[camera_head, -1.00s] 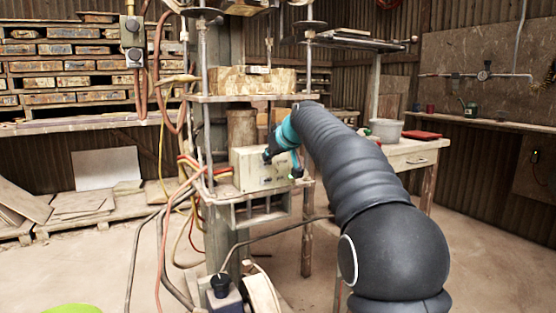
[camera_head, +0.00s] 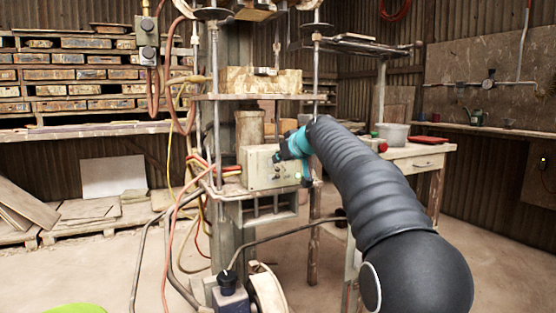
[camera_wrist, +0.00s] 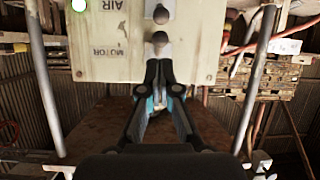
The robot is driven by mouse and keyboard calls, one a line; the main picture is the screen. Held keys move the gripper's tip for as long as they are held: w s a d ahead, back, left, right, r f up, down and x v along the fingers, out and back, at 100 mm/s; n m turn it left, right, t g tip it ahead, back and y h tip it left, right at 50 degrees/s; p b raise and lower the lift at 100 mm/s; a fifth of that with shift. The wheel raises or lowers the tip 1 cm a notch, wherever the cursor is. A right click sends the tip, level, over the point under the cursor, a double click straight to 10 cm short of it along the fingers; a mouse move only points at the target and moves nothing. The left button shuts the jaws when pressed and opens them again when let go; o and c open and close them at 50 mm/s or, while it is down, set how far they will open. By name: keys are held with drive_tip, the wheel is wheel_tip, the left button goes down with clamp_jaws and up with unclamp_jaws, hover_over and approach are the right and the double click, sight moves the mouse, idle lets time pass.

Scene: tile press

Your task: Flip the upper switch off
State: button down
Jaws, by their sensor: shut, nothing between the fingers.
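The pale control box (camera_head: 258,176) stands on the press frame in the head view. In the wrist view its face (camera_wrist: 105,65) is upside down, with the words AIR and MOTOR inverted. A dark round-ended switch (camera_wrist: 160,39) sits beside MOTOR, so it is the upper one in the room. The other switch (camera_wrist: 161,15) sits beside AIR. My gripper (camera_wrist: 158,64) is shut and empty, its fingertips at the edge of the box close to the MOTOR switch. I cannot tell if they touch. In the head view my gripper (camera_head: 279,157) partly covers the box's upper right.
Upright metal rods (camera_wrist: 45,80) flank the box. A press shelf (camera_head: 250,97) is above it, and hoses (camera_head: 180,215) hang to the left. A wooden table (camera_head: 418,157) stands behind, to the right.

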drive_tip(key=shift+r+p, duration=0.5)
drive_tip(key=shift+r, duration=0.2)
